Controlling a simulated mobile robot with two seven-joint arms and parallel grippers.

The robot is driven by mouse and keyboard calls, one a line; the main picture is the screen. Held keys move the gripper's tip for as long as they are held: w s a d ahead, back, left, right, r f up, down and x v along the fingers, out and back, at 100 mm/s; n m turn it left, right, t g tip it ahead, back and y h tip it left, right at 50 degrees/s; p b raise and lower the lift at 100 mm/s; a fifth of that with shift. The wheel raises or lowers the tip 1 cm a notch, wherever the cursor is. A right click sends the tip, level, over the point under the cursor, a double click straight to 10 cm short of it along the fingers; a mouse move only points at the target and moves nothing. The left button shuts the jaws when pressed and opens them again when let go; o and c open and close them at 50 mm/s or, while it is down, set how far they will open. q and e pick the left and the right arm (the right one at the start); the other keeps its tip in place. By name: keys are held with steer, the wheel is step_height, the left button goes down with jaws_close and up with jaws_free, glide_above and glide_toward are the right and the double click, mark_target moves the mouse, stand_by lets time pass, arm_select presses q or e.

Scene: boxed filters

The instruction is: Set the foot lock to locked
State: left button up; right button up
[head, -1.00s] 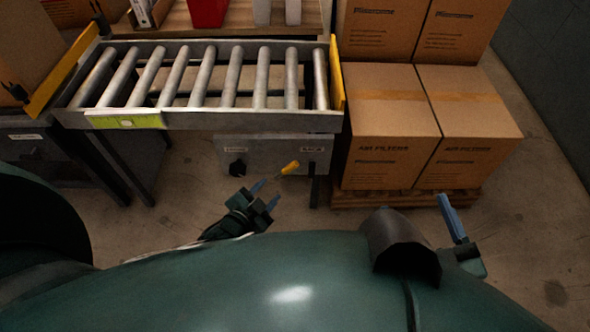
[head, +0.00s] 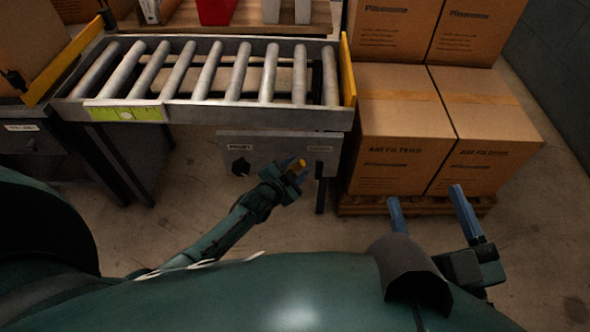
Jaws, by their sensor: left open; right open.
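A grey panel (head: 265,146) sits below the roller conveyor. It carries a black round knob (head: 240,166) on the left and a lever with a yellow grip (head: 298,165) towards the right; I take this lever to be the foot lock. My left gripper (head: 292,171) is open, its blue fingers at the yellow grip, seemingly on either side of it. Whether they touch it I cannot tell. The gripper hides most of the lever. The panel's labels are too blurred to read. My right gripper (head: 426,194) is open and empty, in front of the pallet.
The roller conveyor (head: 205,113) stands above the panel, with a dark leg (head: 320,188) right of the lever. Stacked cartons (head: 400,130) on a wooden pallet (head: 360,207) stand to the right. Bare floor (head: 175,225) lies in front of the conveyor.

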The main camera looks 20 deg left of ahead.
arm_select(q)
steer(key=shift+c, duration=0.5)
jaws_close()
steer(key=shift+a, duration=0.15)
steer(key=shift+s+a+r+n+t+h+b, duration=0.2)
steer(key=shift+a+n+t+h+b, duration=0.2)
steer(key=shift+a+n, duration=0.25)
steer(key=shift+s+a+r+n+t+h+b, duration=0.2)
steer(key=shift+a+n+t+h+b, duration=0.1)
steer(key=shift+a+n+t+b, duration=0.4)
steer(key=shift+s+a+r+n+t+h+b, duration=0.15)
steer(key=shift+a+n+t+h+b, duration=0.25)
steer(key=shift+n+b, duration=0.4)
steer(key=shift+s+a+r+n+t+h+b, duration=0.1)
steer(key=shift+s+a+n+t+h+b, duration=0.1)
steer(key=shift+a+n+t+b, duration=0.4)
arm_select(e)
steer(key=shift+w+r+n+t+y, duration=0.35)
steer(key=shift+r+n+y, duration=0.25)
steer(key=shift+r+y, duration=0.25)
steer(key=shift+w+r+n+t+y, duration=0.2)
steer(key=shift+r+n+t+y, duration=0.25)
steer(key=shift+r+n+y, duration=0.35)
arm_select(q)
steer(key=shift+n, duration=0.25)
arm_select(e)
steer(key=shift+r, duration=0.15)
arm_select(q)
steer(key=shift+o, duration=0.5)
jaws_free()
